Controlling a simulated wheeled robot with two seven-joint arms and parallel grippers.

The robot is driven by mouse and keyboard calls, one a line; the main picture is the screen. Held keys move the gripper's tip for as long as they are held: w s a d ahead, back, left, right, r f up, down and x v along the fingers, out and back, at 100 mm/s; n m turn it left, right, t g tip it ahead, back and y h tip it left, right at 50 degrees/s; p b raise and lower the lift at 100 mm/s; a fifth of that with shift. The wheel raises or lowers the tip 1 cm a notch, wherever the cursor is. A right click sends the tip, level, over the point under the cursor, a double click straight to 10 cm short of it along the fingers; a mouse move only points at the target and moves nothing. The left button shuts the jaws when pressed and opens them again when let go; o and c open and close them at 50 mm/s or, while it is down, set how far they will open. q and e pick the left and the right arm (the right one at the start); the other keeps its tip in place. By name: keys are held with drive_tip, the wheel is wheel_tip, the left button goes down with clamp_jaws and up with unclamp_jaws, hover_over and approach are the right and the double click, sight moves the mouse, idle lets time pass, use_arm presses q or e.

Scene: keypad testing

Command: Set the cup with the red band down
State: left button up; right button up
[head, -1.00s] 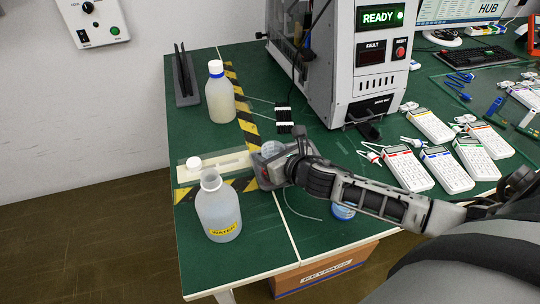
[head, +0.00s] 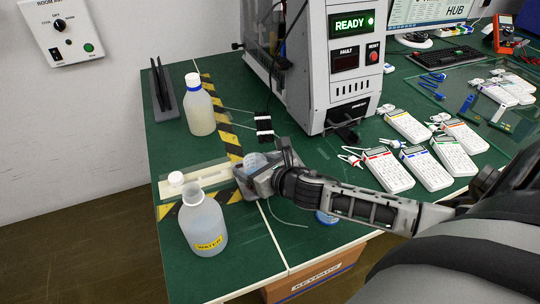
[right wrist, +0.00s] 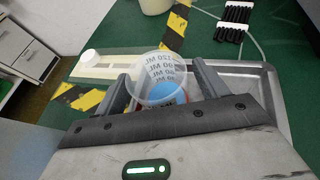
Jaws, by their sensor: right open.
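The clear cup (right wrist: 158,70) stands upright between the fingers of my right gripper (right wrist: 161,86), with dark volume marks on its wall and blue showing inside. A little red shows low on it, mostly hidden by the gripper. My right gripper is open, one finger on each side of the cup. Its metal tray (right wrist: 272,105) lies around and under it; whether the base touches the tray is hidden. In the head view the cup (head: 256,160) shows just past my right gripper (head: 262,174). My left gripper is out of view.
A water bottle (head: 203,226) and a blue-collared bottle (head: 199,112) stand near the table's left side. A blue-marked round item (head: 326,218) is partly hidden by my right arm. Several keypads (head: 388,172) lie right of the grey machine (head: 345,90).

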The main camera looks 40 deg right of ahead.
drive_tip(key=v, duration=1)
drive_tip(key=shift+s+r, duration=0.1)
drive_tip(key=shift+s, duration=0.1)
